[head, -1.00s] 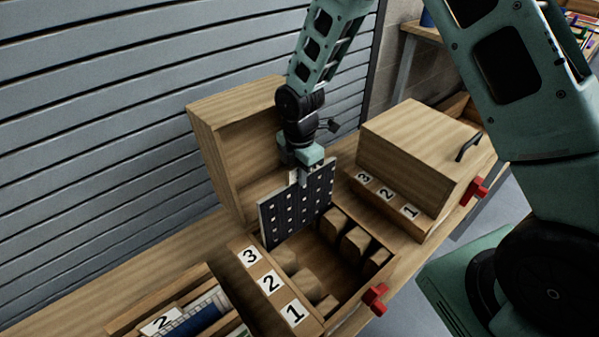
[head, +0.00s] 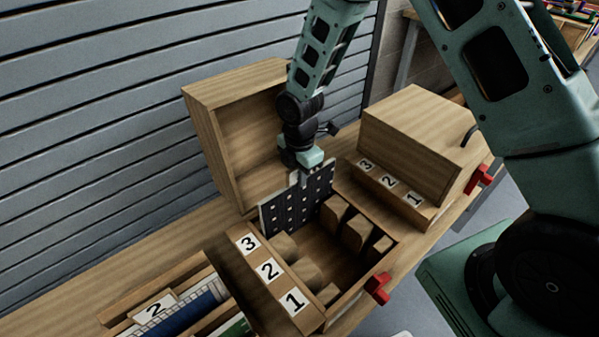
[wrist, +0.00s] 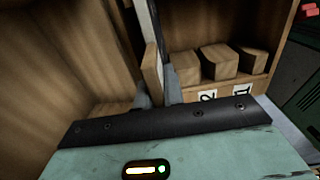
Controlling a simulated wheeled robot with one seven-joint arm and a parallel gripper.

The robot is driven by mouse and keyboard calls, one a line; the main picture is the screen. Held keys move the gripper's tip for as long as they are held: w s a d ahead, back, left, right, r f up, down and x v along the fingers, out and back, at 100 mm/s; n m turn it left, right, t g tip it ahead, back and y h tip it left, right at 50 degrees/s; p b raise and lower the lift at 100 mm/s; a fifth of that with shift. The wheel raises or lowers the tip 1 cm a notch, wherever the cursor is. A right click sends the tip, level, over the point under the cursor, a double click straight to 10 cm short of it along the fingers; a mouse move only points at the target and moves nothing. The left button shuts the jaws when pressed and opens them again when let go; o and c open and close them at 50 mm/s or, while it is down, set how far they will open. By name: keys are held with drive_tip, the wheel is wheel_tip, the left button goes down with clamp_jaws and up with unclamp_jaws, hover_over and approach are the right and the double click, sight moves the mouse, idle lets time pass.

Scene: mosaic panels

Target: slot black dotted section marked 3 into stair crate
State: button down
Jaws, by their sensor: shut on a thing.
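A black panel with white dots (head: 296,208) stands upright in the open wooden crate (head: 345,290), at the back, in line with the label 3 (head: 248,243). My gripper (head: 305,172) is shut on its top edge. The panel's lower part is hidden inside the crate. In the wrist view the panel (wrist: 150,25) shows edge-on between the fingers (wrist: 158,95). Wooden blocks (head: 353,230) line both sides of the crate, in front of the panel. The label on the panel is hidden by my gripper.
The open lid (head: 205,135) stands up behind the crate, close to my gripper. A closed crate (head: 420,130) with labels 1 to 3 stands to the right. A rack with a blue panel (head: 200,310) is at the lower left. Red latches (head: 377,288) stick out in front.

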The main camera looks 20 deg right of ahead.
drive_tip(key=shift+f+b, duration=0.6)
drive_tip(key=shift+f, duration=0.6)
drive_tip(key=c, duration=1.4)
unclamp_jaws()
drive_tip(key=shift+c, duration=0.2)
drive_tip(key=shift+f, duration=0.1)
wheel_tip(320, 180, up, 18)
drive_tip(key=p, duration=0.1)
drive_tip(key=shift+f+p, duration=0.25)
drive_tip(key=shift+p, duration=0.05)
